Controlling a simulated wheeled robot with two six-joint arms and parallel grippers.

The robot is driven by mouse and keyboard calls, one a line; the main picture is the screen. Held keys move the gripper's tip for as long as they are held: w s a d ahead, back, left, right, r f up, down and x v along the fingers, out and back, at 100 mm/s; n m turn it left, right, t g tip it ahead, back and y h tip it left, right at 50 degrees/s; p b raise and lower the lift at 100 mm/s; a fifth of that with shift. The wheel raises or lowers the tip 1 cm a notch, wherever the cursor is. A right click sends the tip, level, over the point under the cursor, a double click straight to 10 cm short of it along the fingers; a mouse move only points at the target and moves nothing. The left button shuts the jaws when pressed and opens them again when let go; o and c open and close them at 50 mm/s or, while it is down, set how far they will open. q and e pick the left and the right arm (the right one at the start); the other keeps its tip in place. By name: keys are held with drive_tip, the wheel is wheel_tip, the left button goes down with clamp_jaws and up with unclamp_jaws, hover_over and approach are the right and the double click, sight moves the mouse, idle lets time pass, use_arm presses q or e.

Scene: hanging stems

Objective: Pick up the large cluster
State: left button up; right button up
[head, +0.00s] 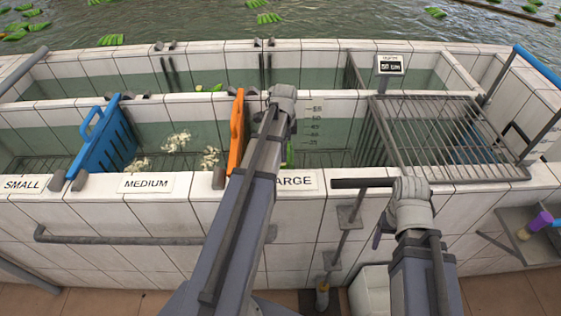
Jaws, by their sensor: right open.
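A small patch of green (289,153), perhaps a cluster, shows in the compartment behind the LARGE label (296,181). Most of it is hidden behind my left arm, so its size is unclear. My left gripper (283,97) is above the tank, past the orange divider; its fingers are too small and dark to tell open from shut. My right gripper (411,200) is open, in front of the tank's front wall below the metal grate. I see nothing held in it. It is apart from the green patch, to its right and nearer to me.
A blue divider (105,137) and an orange divider (236,132) split the tiled tank. Pale clumps (177,142) lie in the MEDIUM section. A metal grate (447,130) covers the right side, with a display (390,65) behind. Green bunches (110,40) float in the far water.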

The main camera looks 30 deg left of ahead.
use_arm(q)
drive_tip(key=shift+f+b, duration=1.25)
drive_tip(key=shift+f, duration=0.05)
drive_tip(key=f+b, duration=0.3)
drive_tip(key=a+f+b, duration=0.1)
drive_tip(key=f+b, duration=0.1)
drive_tip(key=shift+f, duration=0.15)
drive_tip(key=shift+c, duration=0.4)
clamp_jaws()
